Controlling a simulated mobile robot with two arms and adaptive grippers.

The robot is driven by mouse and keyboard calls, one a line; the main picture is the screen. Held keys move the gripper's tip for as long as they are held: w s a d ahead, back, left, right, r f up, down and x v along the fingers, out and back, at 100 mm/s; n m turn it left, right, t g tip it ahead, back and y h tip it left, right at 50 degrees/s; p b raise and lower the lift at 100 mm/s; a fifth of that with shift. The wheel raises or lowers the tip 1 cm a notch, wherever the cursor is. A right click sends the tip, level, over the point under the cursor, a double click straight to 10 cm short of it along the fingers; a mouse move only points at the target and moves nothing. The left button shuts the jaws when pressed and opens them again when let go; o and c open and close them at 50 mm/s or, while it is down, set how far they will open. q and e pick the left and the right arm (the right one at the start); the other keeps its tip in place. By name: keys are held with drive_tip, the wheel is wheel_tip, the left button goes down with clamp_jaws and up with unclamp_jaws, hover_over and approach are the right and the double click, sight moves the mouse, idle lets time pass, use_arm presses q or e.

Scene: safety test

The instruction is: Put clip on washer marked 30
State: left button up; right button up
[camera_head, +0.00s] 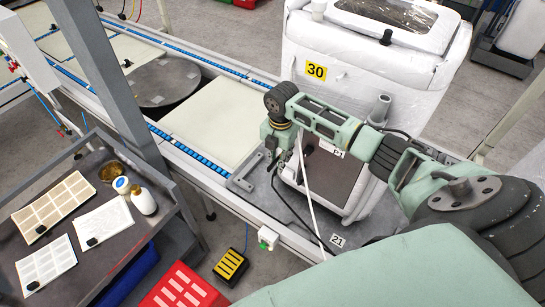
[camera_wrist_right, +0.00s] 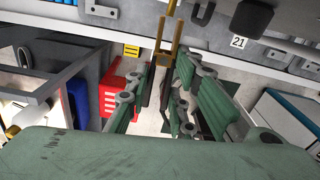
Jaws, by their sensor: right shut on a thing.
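The washer marked 30 (camera_head: 420,68) is a white, wrapped machine with a yellow "30" label (camera_head: 316,71) on its side, standing behind my right arm. A small black piece (camera_head: 386,37) is on its top front edge. My right gripper (camera_head: 273,166) points down over the conveyor edge, left of and below the label, apart from that washer. In the wrist view my right gripper (camera_wrist_right: 164,92) is shut on a tan, forked piece (camera_wrist_right: 168,46), apparently the clip. The clip is too small to make out in the head view. My left gripper is not in view.
A grey cart (camera_head: 108,254) at left holds trays, sheets with black clips, and a bottle (camera_head: 143,201). A grey post (camera_head: 101,73) stands behind it. A red crate (camera_head: 180,288) and yellow pedal (camera_head: 231,266) are on the floor. A "21" label (camera_head: 337,241) marks the conveyor edge.

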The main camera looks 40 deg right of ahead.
drive_tip(key=shift+s+d+m, duration=0.15)
drive_tip(key=shift+d, duration=0.45)
drive_tip(key=shift+s+d+m, duration=0.15)
drive_tip(key=shift+d, duration=0.4)
drive_tip(key=o, duration=1)
drive_tip(key=shift+o, duration=0.2)
drive_tip(key=shift+f, duration=0.1)
drive_tip(key=r, duration=0.5)
drive_tip(key=a+r, duration=0.1)
drive_tip(key=r, duration=0.1)
drive_tip(key=shift+w+r, duration=0.1)
drive_tip(key=shift+r, duration=0.3)
drive_tip(key=shift+a+r, duration=0.1)
drive_tip(key=shift+r, duration=0.1)
drive_tip(key=shift+w+a, duration=0.15)
